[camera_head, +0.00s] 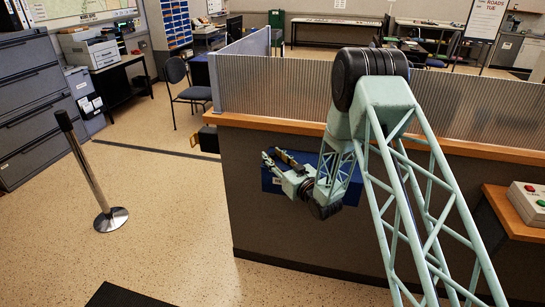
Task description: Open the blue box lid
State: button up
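The blue box (352,190) is against the dark front panel of the counter, below its wooden top. My gripper and forearm are in front of it and hide much of it. Blue shows above the gripper and at its right. I cannot make out the lid's edge or whether it is raised. My gripper (270,155) points to the left and up, near the box's upper left corner. Its two fingers look apart with nothing visible between them. I cannot tell whether a finger touches the box.
The counter's wooden top (270,124) carries a ribbed partition (290,90). A post on a round base (111,219) stands at left, before grey drawers (35,100). A button box (527,203) sits on a ledge at right. The speckled floor left of the counter is mostly clear.

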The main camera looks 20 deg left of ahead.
jog(key=shift+w+a, duration=0.1)
jog(key=shift+a, duration=0.05)
jog(key=shift+c, duration=0.2)
grip_shut()
